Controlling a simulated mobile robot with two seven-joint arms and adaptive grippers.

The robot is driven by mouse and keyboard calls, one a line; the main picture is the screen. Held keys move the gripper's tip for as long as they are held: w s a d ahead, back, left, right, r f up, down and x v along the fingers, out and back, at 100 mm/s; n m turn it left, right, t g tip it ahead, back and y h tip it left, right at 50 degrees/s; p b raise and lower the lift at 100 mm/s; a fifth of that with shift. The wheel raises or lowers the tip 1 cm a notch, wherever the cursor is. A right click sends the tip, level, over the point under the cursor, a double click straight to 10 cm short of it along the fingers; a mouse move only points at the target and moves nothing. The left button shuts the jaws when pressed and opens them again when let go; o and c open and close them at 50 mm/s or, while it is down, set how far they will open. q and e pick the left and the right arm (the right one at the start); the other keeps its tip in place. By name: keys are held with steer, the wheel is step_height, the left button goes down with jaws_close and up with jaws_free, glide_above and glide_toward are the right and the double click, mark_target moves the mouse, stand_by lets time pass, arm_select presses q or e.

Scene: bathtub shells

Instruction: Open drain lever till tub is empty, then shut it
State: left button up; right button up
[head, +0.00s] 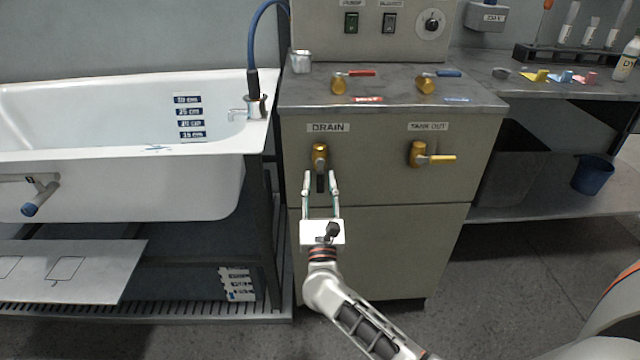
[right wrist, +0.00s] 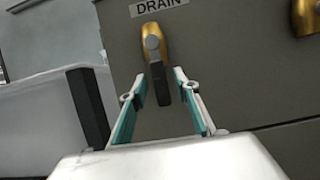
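The drain lever has a brass valve body and a black handle that hangs straight down; it is under the DRAIN label on the cabinet front. It shows in the head view (head: 320,158) and in the right wrist view (right wrist: 158,80). My right gripper (head: 321,182) is open, its fingertips on either side of the lower handle; I cannot tell if they touch it. It also shows in the right wrist view (right wrist: 160,85). The white tub (head: 200,180) stands left of the cabinet with depth labels inside; no clear water surface shows. My left gripper is out of view.
A TANK OUT valve (head: 418,155) with a yellow handle sits right of the drain lever. Red (head: 355,74) and blue (head: 440,75) handled valves are on the cabinet top (head: 390,95). A dark blue bucket (head: 593,174) stands on the lower shelf at the right.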

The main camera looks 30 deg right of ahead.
steer(key=v, duration=0.7)
steer(key=shift+s, duration=0.2)
steer(key=shift+a+f, duration=0.15)
stand_by(7.0)
